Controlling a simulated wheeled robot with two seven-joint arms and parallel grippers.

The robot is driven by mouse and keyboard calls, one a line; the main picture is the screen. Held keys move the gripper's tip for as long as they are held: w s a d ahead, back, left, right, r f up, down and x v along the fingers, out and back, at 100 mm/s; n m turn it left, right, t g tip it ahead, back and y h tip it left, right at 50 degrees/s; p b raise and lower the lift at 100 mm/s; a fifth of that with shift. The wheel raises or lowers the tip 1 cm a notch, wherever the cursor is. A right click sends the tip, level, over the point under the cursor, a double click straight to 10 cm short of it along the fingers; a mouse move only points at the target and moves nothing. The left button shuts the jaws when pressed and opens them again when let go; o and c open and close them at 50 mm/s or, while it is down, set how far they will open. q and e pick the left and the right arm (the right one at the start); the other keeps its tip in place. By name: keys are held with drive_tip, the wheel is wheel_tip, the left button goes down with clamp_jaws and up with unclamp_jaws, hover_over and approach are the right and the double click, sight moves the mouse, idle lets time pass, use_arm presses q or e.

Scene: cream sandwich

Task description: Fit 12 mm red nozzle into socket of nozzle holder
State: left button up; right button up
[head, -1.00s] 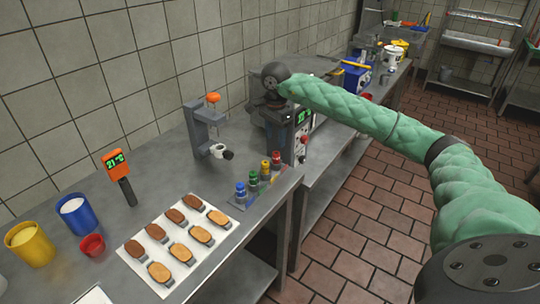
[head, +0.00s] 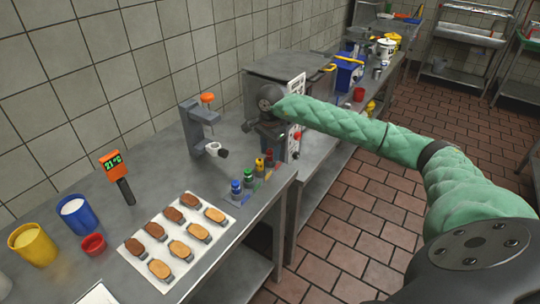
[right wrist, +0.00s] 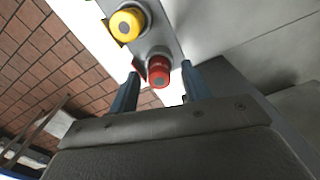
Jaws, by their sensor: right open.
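The red nozzle (head: 269,153) stands at the far end of a row of coloured nozzles in a grey holder strip (head: 244,197) near the bench edge. In the right wrist view, the red nozzle (right wrist: 159,72) shows between and just past the blue fingertips. My right gripper (right wrist: 160,72) is open, with a finger on either side of it; contact cannot be told. In the head view, my right gripper (head: 273,146) is low over that end of the row and partly hides it. My left gripper is not in view.
Yellow (head: 260,164), green (head: 248,175) and blue (head: 236,187) nozzles stand close beside the red one. A grey stand with an orange knob (head: 207,97) and a white ring fitting (head: 213,147) is left of my gripper. A tray of biscuits (head: 205,264) lies in front.

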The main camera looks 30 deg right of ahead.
drive_tip(key=shift+f, duration=0.15)
clamp_jaws()
idle(0.4)
